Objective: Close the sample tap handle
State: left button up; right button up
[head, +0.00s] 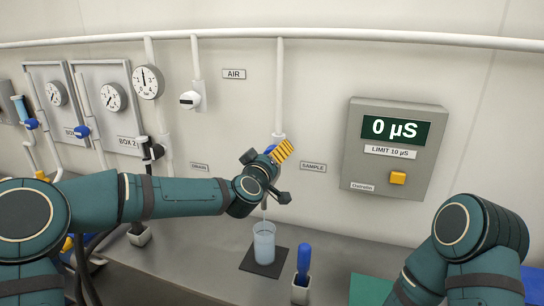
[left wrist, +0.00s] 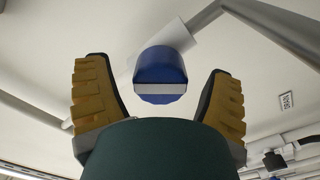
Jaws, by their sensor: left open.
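The sample tap handle is a blue rounded knob with a white stripe (left wrist: 160,78). In the left wrist view it sits between the two yellow-padded fingers of my left gripper (left wrist: 158,92), with gaps on both sides. In the head view my left gripper (head: 276,153) is at the tap, left of the SAMPLE label (head: 313,167), and hides most of the handle (head: 270,149). The gripper is open. A clear cup (head: 264,243) stands below the tap on a dark mat (head: 246,265), with a thin stream above it. My right gripper is outside the frames.
A grey meter box (head: 442,150) reading 0 µS is on the wall at right. Gauges, boxes and other taps line the left wall. A green mat (head: 368,290) lies at front right.

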pick_arm(q)
jog(key=shift+w, duration=0.1)
jog(key=c, duration=1.2)
